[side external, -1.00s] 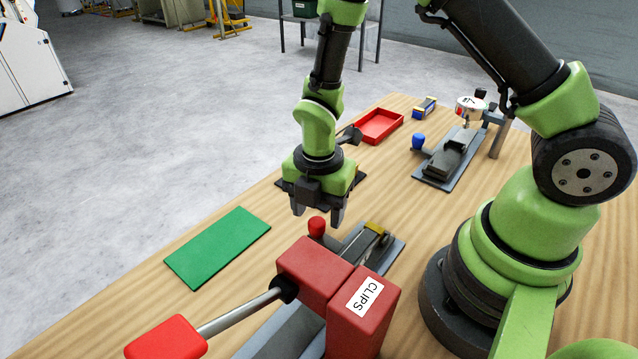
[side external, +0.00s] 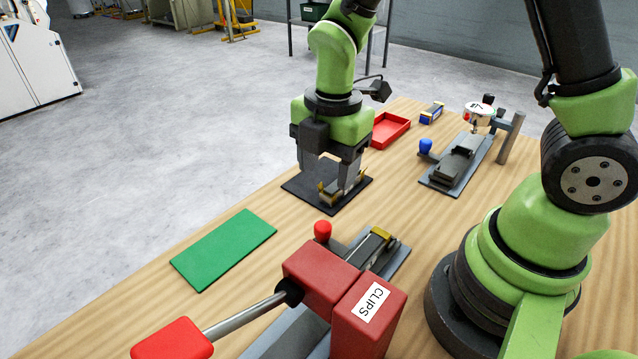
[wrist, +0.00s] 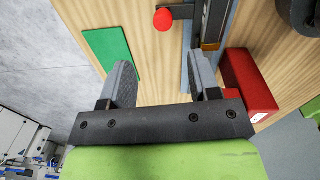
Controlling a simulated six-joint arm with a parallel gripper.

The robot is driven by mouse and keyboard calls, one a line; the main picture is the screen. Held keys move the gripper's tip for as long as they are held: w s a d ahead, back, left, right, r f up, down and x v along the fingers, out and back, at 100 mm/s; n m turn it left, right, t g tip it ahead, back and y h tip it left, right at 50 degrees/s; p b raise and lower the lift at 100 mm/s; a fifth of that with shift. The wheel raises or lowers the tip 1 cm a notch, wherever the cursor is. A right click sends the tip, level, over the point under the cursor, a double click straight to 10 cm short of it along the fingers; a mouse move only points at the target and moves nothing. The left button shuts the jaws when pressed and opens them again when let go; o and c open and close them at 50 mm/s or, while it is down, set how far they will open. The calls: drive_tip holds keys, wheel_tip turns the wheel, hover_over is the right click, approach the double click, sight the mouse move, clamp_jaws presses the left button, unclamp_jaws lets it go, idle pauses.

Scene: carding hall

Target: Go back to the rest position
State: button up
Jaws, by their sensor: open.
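My gripper (side external: 338,182) is open. In the side view it hangs in front of a black mat (side external: 345,201). A grey and brass-coloured piece (side external: 328,195) shows on the mat, partly hidden by the fingers. In the wrist view the open gripper (wrist: 162,82) has its two grey fingers wide apart, with bare wood and nothing held between them.
A red clip press labelled CLIPS (side external: 368,314) with a red-ended lever (side external: 172,339) stands in front. A green mat (side external: 223,248) lies at left. A red tray (side external: 389,131), blue-and-yellow box (side external: 431,113) and blue-knobbed fixture (side external: 455,164) stand behind.

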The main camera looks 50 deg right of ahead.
drive_tip(key=s+r+m+t+y, duration=0.1)
drive_tip(key=s+r+m+t, duration=0.2)
drive_tip(key=s+r+m, duration=0.3)
drive_tip(key=s+d+r+m+t, duration=0.1)
drive_tip(key=s+r+m+t, duration=0.2)
drive_tip(key=m, duration=1.4)
drive_tip(key=s+r, duration=0.3)
drive_tip(key=r, duration=0.4)
drive_tip(key=shift+d+r+t+y, duration=0.25)
drive_tip(key=shift+r+t+y, duration=0.05)
drive_tip(key=shift+y, duration=0.1)
